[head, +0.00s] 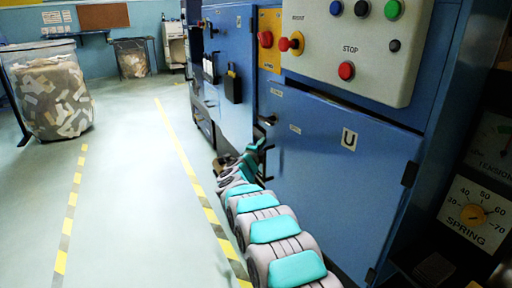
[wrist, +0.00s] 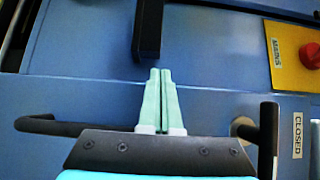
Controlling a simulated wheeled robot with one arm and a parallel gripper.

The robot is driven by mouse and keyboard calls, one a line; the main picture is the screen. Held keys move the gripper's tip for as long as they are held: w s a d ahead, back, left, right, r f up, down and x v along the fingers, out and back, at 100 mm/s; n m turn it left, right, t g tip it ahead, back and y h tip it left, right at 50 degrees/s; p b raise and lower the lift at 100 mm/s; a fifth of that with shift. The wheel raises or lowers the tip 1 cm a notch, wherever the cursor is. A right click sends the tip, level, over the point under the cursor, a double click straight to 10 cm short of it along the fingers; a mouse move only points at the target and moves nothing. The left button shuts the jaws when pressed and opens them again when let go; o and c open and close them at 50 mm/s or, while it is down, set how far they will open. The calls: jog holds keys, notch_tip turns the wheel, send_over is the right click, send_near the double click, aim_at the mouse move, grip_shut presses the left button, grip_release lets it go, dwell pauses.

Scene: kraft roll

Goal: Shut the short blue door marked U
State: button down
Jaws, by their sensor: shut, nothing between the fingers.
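The short blue door (head: 325,180) carries a white U label (head: 349,139) and sits low in the blue machine in the head view. Its hinges are on the right, and a dark line runs along its top edge. I cannot tell whether it is fully shut. My gripper (wrist: 161,72) shows pale green fingers pressed together, with nothing between them. They are in front of blue panels by a seam; whether they touch is unclear. A dark latch (head: 267,120) is at the door's upper left. In the head view my arm largely hides the gripper.
A CLOSED label (wrist: 297,135) and a yellow plate with a red knob (wrist: 312,55) show in the wrist view. A grey control box (head: 350,45) juts out above the door. A clear bin of scraps (head: 50,95) stands left. The floor between yellow-striped lines is clear.

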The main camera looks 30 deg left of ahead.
jog(key=shift+w+d, duration=0.45)
jog(key=shift+w, duration=0.35)
jog(key=shift+w+d, duration=0.45)
jog(key=shift+w, duration=0.35)
jog(key=shift+w+d, duration=0.45)
jog(key=shift+w, duration=0.35)
